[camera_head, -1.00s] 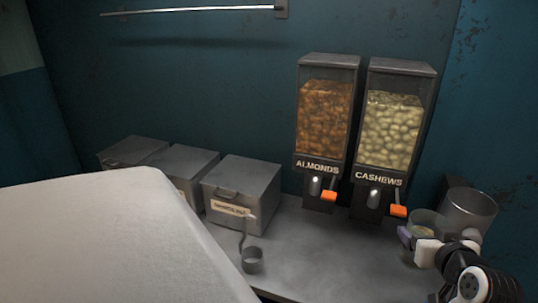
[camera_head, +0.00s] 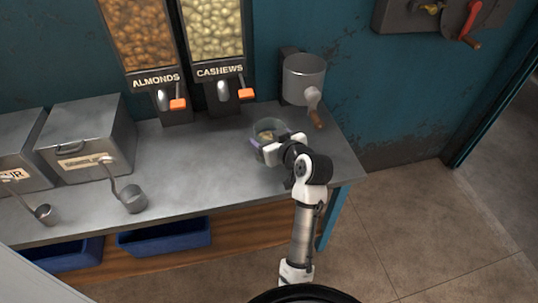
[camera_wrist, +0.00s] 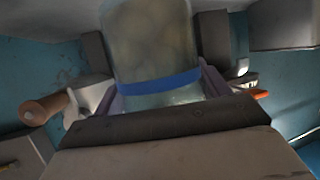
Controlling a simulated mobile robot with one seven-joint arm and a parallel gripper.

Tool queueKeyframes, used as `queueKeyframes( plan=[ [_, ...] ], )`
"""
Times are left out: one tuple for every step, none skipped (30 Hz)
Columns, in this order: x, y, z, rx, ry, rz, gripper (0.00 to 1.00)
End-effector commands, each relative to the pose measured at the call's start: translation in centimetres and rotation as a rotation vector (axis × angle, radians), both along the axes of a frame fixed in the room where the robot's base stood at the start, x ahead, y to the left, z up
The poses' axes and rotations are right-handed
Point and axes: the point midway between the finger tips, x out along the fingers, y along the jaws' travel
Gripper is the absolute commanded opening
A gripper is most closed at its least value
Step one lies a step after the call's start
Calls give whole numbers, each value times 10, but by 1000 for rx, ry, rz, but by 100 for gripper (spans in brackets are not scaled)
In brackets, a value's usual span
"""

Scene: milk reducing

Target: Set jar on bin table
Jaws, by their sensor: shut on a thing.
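A clear jar (camera_head: 268,128) with pale contents is near the right end of the grey bin table (camera_head: 225,160). In the wrist view the jar (camera_wrist: 150,45) fills the upper middle and shows a blue band. My gripper (camera_head: 268,146) is shut on the jar, with purple finger pads on both sides of it. The jar is at the table surface; I cannot tell whether its base touches the table.
Almond (camera_head: 142,45) and cashew (camera_head: 215,40) dispensers stand at the back. A metal pot-like container (camera_head: 304,78) with a wooden handle is behind the jar. Lidded bins (camera_head: 88,135) and a scoop (camera_head: 132,198) are at left. Blue trays (camera_head: 165,236) sit below.

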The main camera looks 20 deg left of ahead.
Motion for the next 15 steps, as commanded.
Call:
queueKeyframes(
  plan=[
    [0, 0, -11, 0, 3, 0, 39],
    [0, 0, -17, 0, 3, 0, 39],
    [0, 0, -23, 0, 1, 0, 39],
    [0, 0, -26, 0, 1, 0, 39],
    [0, 0, -29, 1, -1, 0, 39],
    [0, 0, -32, 2, -1, 0, 39],
    [0, 0, -33, 1, -2, 0, 39],
    [0, 0, -35, 1, -2, 0, 39],
    [0, 0, -39, 1, -1, 0, 39],
    [0, 0, -43, 1, 1, 0, 39],
    [0, 0, -47, 1, 1, -1, 39],
    [0, 0, -54, 0, 1, 0, 39],
    [0, 0, -59, 0, 2, -1, 39],
    [0, 0, -64, 0, 3, -1, 39],
    [0, 0, -69, 0, 0, -1, 39]
  ],
)
